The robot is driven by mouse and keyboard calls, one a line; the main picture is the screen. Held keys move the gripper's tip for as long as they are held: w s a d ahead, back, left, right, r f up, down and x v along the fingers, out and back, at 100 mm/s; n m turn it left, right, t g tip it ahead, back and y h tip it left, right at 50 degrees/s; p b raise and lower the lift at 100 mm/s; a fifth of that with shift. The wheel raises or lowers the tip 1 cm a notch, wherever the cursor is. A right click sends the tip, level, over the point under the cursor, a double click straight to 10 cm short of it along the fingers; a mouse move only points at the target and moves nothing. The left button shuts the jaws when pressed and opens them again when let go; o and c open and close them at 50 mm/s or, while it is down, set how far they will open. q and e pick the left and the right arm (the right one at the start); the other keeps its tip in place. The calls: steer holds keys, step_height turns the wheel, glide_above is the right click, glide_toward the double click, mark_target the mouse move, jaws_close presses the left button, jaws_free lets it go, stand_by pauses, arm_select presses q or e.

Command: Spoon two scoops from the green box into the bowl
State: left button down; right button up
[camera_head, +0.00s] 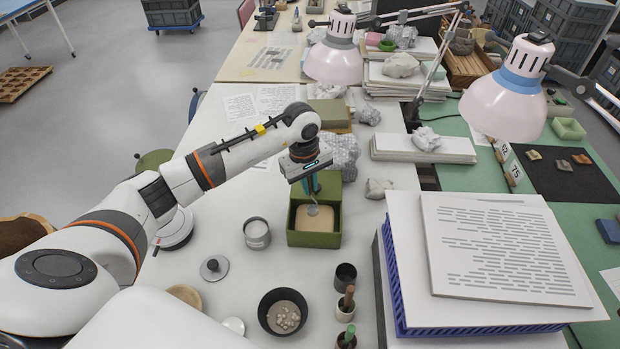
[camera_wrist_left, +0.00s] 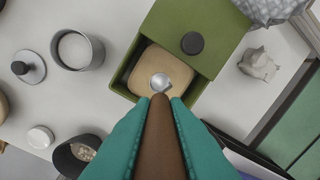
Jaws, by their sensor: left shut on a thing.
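The green box (camera_head: 292,238) stands open on the white table, with tan material (camera_head: 322,222) inside. Its green lid part with a dark round knob (camera_wrist_left: 192,43) shows at the back in the left wrist view. My left gripper (camera_head: 311,186) is above the box, shut on the brown handle of a spoon (camera_wrist_left: 160,140). The spoon's metal bowl (camera_wrist_left: 161,82) is over or at the tan material; I cannot tell if they touch. The dark bowl (camera_head: 268,301) with pale lumps inside stands nearer, left of the box. My right gripper is not in view.
A metal tin (camera_head: 257,233), a knobbed lid (camera_head: 214,267) and a dark cup (camera_head: 346,275) stand around the box and bowl. Small pots with a brown handle and green top (camera_head: 347,337) are right of the bowl. Stacked boards (camera_head: 500,250) rise at right; a lamp (camera_head: 334,60) hangs behind.

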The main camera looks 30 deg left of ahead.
mark_target(311, 195)
arm_select(q)
steer(key=shift+w+d+f+b, duration=0.1)
steer(key=shift+w+f+b, duration=0.05)
steer(key=shift+f+b, duration=1.15)
steer(key=shift+w+d+f+b, duration=0.1)
steer(key=shift+f+b, duration=0.95)
steer(key=shift+f, duration=0.4)
steer(key=shift+r, duration=0.1)
steer(key=shift+s+a+r+p, duration=0.1)
steer(key=shift+r+p, duration=0.7)
steer(key=shift+r, duration=0.55)
steer(key=shift+s+a+r+p, duration=0.1)
steer(key=shift+r+p, duration=0.65)
steer(key=shift+r, duration=0.55)
steer(key=shift+r+p, duration=0.65)
steer(key=shift+r, duration=1.1)
